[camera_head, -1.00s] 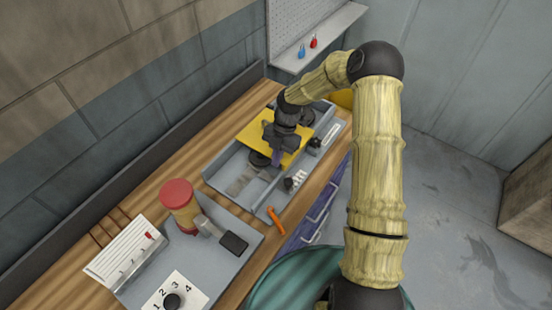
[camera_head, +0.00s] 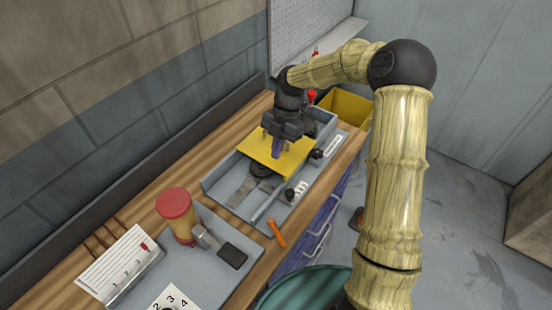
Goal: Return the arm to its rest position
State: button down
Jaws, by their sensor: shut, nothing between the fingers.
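My gripper (camera_head: 277,148) hangs at the end of my bent arm, over the yellow plate (camera_head: 293,157) of the grey fixture on the bench. It points down and is shut with nothing in it. Whether its tips touch the plate cannot be told from this view. My arm rises from the lower right, bends at a dark elbow joint near the top, and reaches left to the gripper. Part of the fixture behind the wrist is hidden.
The grey fixture tray (camera_head: 228,194) lies on the wooden bench. A red-topped cylinder (camera_head: 175,210), an orange tool (camera_head: 276,232) and a white numbered card (camera_head: 174,299) are nearer. A yellow bin (camera_head: 349,106) stands behind.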

jog(key=s+d+r+m+t, duration=0.2)
jog(key=s+m, duration=0.4)
jog(key=m, duration=0.3)
jog(key=s+d+r+m+t+h, duration=0.1)
jog(key=s+d+m, duration=0.3)
jog(key=m, duration=0.5)
jog(key=s+d+r+m+t+h, duration=0.1)
jog(key=s+d+r+m+t, duration=0.1)
jog(key=s+m, duration=0.6)
jog(key=shift+s+d+r+m+t, duration=0.3)
jog(key=shift+s+d+r+m, duration=0.15)
jog(key=shift+d+m, duration=0.5)
